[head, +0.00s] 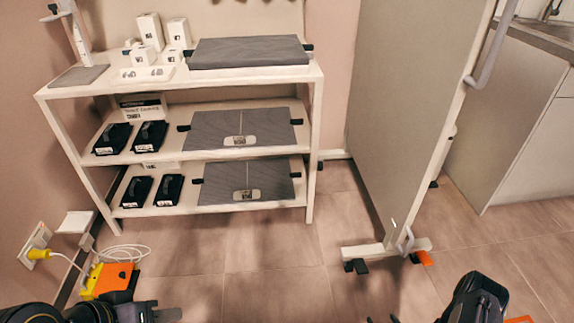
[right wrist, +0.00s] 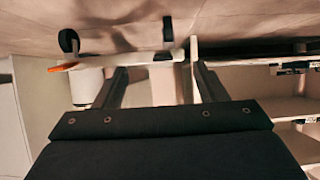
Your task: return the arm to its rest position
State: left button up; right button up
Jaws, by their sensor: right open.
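My right gripper (right wrist: 160,80) is open in the right wrist view. Its two dark fingers stand apart, with nothing held between them. In the head view my dark right arm (head: 478,299) is low at the bottom right edge, over the floor in front of the partition. My left gripper (head: 160,314) is at the bottom left edge of the head view, partly cut off by the frame. Whether its fingers are open or shut is not clear there.
A white shelf unit (head: 313,135) with grey pads, black devices and small boxes stands at the back left. A partition panel (head: 405,95) on a footed base stands right of it. A yellow plug and cable (head: 120,250) are near my left arm. The middle floor (head: 270,255) is clear.

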jog(key=w+d+r+g+h, duration=0.1)
jog(key=w+d+r, duration=0.5)
jog(key=r, duration=0.2)
jog(key=w+d+r+m+g+h, duration=0.1)
jog(key=w+r, duration=0.1)
jog(key=r, duration=0.8)
jog(key=w+d+r+m+g, duration=0.1)
jog(key=w+r, duration=0.1)
jog(key=r, duration=0.7)
jog(key=s+a+r+m+g+y, duration=0.1)
jog(key=s+a+r, duration=0.2)
jog(key=r, duration=0.5)
jog(key=s+a+r, duration=0.4)
jog(key=r, duration=0.4)
jog(key=s+a+r+g+y, duration=0.15)
jog(key=s+a+r, duration=0.25)
jog(key=s+a, duration=0.45)
jog(key=s+a+r+g+y, duration=0.1)
jog(key=s+a+r+y, duration=0.3)
jog(key=s, duration=0.7)
notch_tip(320, 180, up, 31)
jog(key=h+p, duration=0.1)
jog(key=p, duration=3)
jog(key=shift+s+a+f, duration=0.15)
jog(key=shift+a+f, duration=0.05)
jog(key=shift+a, duration=0.1)
